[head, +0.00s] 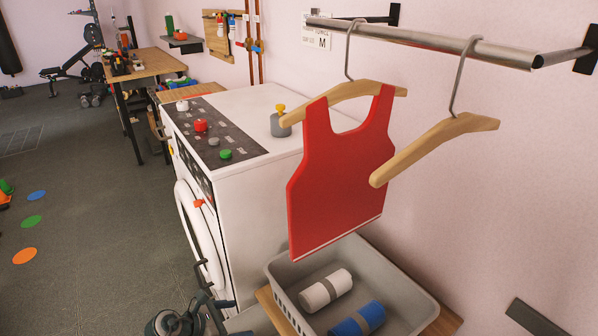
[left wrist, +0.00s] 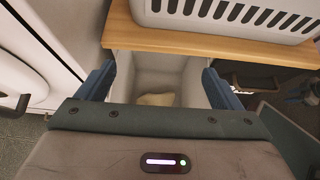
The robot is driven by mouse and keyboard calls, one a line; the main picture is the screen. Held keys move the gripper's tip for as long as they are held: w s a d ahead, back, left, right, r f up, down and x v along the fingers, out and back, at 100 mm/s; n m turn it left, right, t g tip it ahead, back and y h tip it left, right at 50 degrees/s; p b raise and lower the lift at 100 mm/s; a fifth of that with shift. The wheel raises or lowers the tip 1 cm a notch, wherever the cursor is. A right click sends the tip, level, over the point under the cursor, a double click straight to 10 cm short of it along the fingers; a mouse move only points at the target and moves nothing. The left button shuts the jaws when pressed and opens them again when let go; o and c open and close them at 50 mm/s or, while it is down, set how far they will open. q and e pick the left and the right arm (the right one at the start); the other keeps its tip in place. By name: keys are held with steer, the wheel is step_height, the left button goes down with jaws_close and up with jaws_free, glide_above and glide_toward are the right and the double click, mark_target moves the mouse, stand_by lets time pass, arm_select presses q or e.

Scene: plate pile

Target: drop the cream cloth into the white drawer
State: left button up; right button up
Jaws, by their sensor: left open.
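The white drawer (left wrist: 150,66) is open below the wooden shelf, between my fingers in the left wrist view. Part of it shows in the head view (head: 255,321). The cream cloth (left wrist: 157,99) lies inside at the drawer's bottom, partly hidden by my gripper's body. My left gripper (left wrist: 157,82) is open, its two blue fingers wide apart over the drawer, with nothing between them. In the head view its arm is at the bottom edge, left of the drawer. My right gripper does not show.
A grey basket (head: 283,270) with a white roll (head: 325,290) and a blue roll (head: 358,318) stands on the wooden shelf (left wrist: 200,43) right above the drawer. The white washing machine (head: 262,180) is beside it. A red top (head: 335,165) hangs above.

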arm_select(q)
steer(key=r+y+p, duration=0.1)
steer(key=p, duration=0.1)
steer(key=s+a+r+g+y+p, duration=0.1)
steer(key=p, duration=0.2)
steer(key=a+r+g+p, duration=0.1)
steer(key=p, duration=0.2)
steer(key=shift+s+r+y, duration=0.15)
steer(key=shift+r+y, duration=0.1)
steer(key=shift+y, duration=0.15)
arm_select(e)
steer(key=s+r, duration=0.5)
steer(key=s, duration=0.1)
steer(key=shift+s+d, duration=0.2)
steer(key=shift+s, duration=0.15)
arm_select(q)
steer(key=b+v, duration=0.1)
steer(key=v, duration=0.9)
steer(key=shift+s+a+r+b, duration=0.2)
steer(key=shift+s+r+b, duration=0.05)
steer(key=shift+r+b, duration=0.05)
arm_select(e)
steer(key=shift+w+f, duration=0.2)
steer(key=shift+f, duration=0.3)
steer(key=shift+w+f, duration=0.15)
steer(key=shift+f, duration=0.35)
arm_select(q)
steer(key=shift+d, duration=0.1)
